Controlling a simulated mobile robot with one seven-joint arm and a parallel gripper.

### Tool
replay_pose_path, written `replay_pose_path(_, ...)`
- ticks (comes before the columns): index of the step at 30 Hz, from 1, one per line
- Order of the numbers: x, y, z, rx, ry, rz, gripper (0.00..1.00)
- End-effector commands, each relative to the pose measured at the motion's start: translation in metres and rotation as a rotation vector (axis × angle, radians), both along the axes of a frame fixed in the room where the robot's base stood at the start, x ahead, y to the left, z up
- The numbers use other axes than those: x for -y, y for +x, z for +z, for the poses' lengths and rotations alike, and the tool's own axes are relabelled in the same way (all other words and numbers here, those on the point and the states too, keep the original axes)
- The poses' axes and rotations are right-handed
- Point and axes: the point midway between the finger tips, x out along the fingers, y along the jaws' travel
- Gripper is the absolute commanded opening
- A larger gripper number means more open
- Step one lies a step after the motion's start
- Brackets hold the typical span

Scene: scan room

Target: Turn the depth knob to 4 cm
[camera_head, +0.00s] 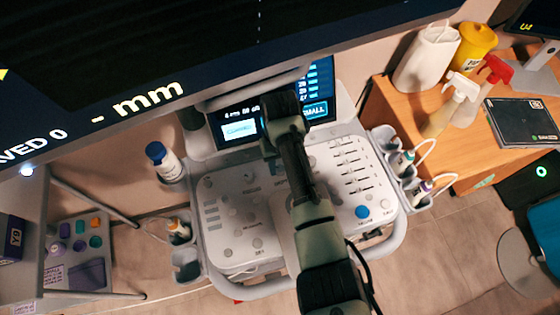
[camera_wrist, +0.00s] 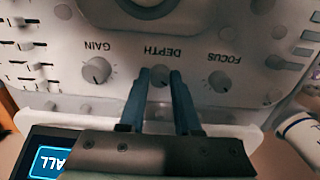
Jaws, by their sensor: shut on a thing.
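The depth knob (camera_wrist: 159,76) is a small grey knob on the white console panel, under the upside-down label DEPTH in the wrist view. My gripper (camera_wrist: 159,82) has its two blue fingers on either side of the knob, shut on it. The knob's pointer and the depth value cannot be read. In the head view my arm comes up over the console panel (camera_head: 232,205) and hides the knob and the fingertips. The console screen (camera_head: 318,85) is partly covered by my arm.
The gain knob (camera_wrist: 96,70) and the focus knob (camera_wrist: 219,82) sit close on either side. A white bottle with a blue cap (camera_head: 163,162) stands left of the console. Probes in holders (camera_head: 402,162) line its right side. A large dark monitor (camera_head: 180,50) overhangs the top left.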

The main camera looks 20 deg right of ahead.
Motion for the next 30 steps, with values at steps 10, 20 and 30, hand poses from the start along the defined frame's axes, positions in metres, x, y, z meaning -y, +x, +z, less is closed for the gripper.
replay_pose_path(10,0.0000,0.0008,0.0008,0.002,0.000,0.073,0.00)
replay_pose_path(20,0.0000,0.0011,0.0008,0.003,0.000,0.077,0.00)
replay_pose_path(30,0.0000,0.0007,0.0005,0.002,0.000,0.076,0.62)
